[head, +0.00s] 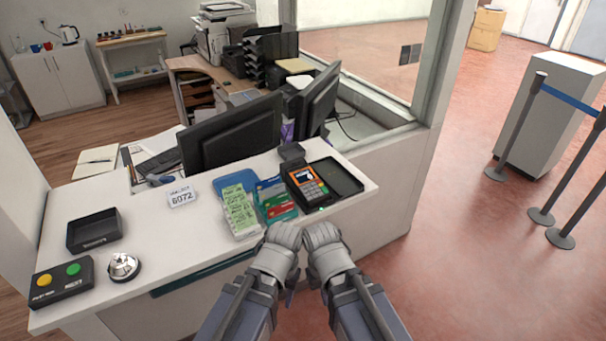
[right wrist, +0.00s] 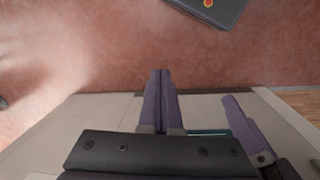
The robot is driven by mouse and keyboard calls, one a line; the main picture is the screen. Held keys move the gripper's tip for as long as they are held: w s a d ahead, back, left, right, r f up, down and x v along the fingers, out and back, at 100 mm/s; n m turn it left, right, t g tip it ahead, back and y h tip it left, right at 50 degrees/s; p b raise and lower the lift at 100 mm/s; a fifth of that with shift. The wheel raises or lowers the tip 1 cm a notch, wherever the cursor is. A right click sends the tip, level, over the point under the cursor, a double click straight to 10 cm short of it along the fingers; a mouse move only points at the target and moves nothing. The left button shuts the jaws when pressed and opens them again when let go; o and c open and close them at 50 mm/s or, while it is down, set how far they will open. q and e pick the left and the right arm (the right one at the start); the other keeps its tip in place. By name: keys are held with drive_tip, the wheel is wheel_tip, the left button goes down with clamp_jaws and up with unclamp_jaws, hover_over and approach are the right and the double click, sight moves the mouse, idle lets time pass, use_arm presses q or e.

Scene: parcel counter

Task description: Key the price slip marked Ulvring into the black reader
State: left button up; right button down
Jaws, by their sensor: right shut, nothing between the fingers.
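The black reader (head: 308,184) stands near the right end of the counter, with orange edging, a keypad and a small lit screen. A corner of a dark device with a red-orange spot (right wrist: 208,3) shows at the top of the right wrist view. A pale green printed slip (head: 239,208) lies in a clear holder left of the reader; its print is too small to read. My left gripper (head: 283,237) and right gripper (head: 321,236) are side by side at the counter's front edge. The right fingers (right wrist: 160,75) are together and empty. The left fingertips are hidden.
A teal tray of coloured cards (head: 273,197) lies between slip and reader. A black tray (head: 340,178) is right of the reader. A 6072 sign (head: 181,197), black bin (head: 93,231), bell (head: 123,266) and button box (head: 61,282) stand left. Monitors (head: 232,133) stand behind.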

wheel_tip(320, 180, up, 21)
drive_tip(key=m+t+y+p, duration=0.4)
drive_tip(key=m+t+p, duration=0.7)
drive_tip(key=m, duration=1.8)
hover_over(316, 189)
drive_tip(key=s+d, duration=0.1)
drive_tip(key=s, duration=0.1)
drive_tip(key=shift+w+r, duration=0.1)
drive_tip(key=shift+w, duration=0.05)
drive_tip(key=f+b, duration=0.3)
drive_tip(key=w+f+b, duration=0.1)
drive_tip(key=f+b, duration=0.4)
drive_tip(key=shift+w+a+f+b, duration=0.3)
drive_tip(key=shift+a, duration=0.1)
drive_tip(key=shift+f, duration=0.1)
drive_tip(key=shift+w+f+b, duration=0.1)
drive_tip(key=shift+f+b, duration=0.2)
drive_tip(key=shift+b, duration=0.1)
